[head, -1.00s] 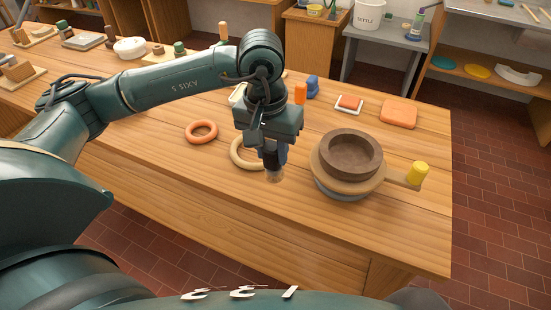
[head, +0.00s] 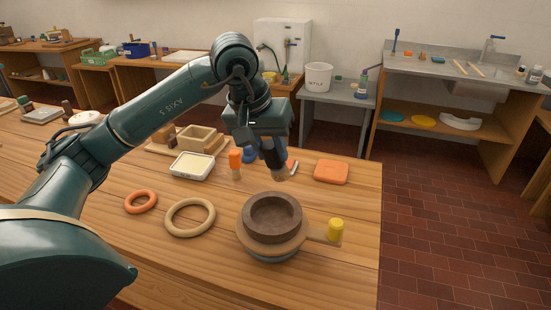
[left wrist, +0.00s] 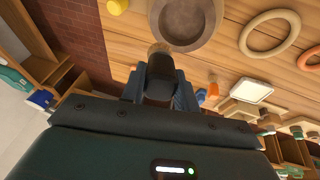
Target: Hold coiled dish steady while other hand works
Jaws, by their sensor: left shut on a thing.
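The brown coiled dish (head: 272,233) is a low round bowl, upright on a tan round wheel head (head: 243,240) with a side arm and a yellow knob (head: 336,229). My left gripper (head: 272,157) hangs behind and above the dish, apart from it in the head view. It is shut on a small dark piece with a tan tip (left wrist: 160,48), mostly hidden by the jaws; I cannot tell what it is. In the left wrist view the dish (left wrist: 187,18) shows just beyond that tip; the gap is unclear. My right gripper is in neither view.
A wooden ring (head: 170,222) and an orange ring (head: 140,202) lie left of the wheel. A white-topped tray (head: 192,166), an orange cylinder (head: 235,164) and an orange block (head: 331,171) stand farther back. The front and right of the table are clear.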

